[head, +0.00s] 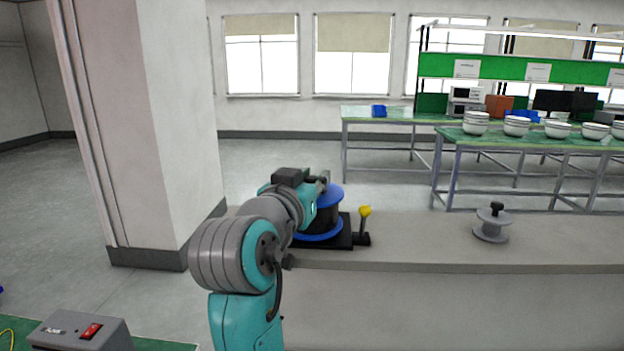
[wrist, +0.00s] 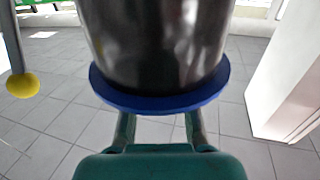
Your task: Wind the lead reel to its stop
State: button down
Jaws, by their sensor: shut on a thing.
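The lead reel (head: 330,226), with a dark drum and blue flanges, stands on a black base (head: 322,244) on the grey bench. My arm covers its left part in the head view. In the wrist view the dark drum (wrist: 155,45) and one blue flange (wrist: 160,103) fill the top middle. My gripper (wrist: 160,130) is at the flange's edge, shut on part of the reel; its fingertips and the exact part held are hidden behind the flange. A lever with a yellow knob (head: 364,211) stands upright right of the reel; the knob (wrist: 22,85) also shows in the wrist view.
A grey spool with a dark knob (head: 491,225) stands farther right on the grey bench (head: 430,240). A pillar (head: 180,110) rises at left. A grey box with a red switch (head: 82,333) is at lower left. Green-topped tables with bowls (head: 516,126) stand behind.

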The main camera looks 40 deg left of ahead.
jog(key=c, duration=1)
grip_release()
jog(key=shift+v, duration=3.75)
